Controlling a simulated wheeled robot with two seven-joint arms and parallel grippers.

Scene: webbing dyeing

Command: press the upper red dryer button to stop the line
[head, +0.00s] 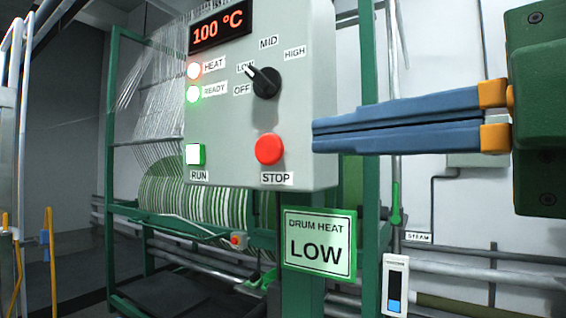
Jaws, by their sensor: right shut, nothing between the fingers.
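A grey control panel (225,125) stands in the middle of the head view. Its round red button (269,149), labelled STOP, is at the lower right of its face. A smaller red button (237,240) sits lower, on the machine frame below the panel. My right gripper (314,135) comes in from the right with its blue fingers closed together and nothing between them. Its tips overlap the panel's right edge in the picture, right of the STOP button and apart from it. I cannot tell how far they are from the panel face. My left gripper is not in view.
The panel has a lit green RUN button (195,155), a black knob (265,83) and a display (219,28) reading 100 °C. A DRUM HEAT LOW sign (318,244) hangs below. A green post (371,200) stands behind the fingers. Striped webbing (170,198) is behind the panel.

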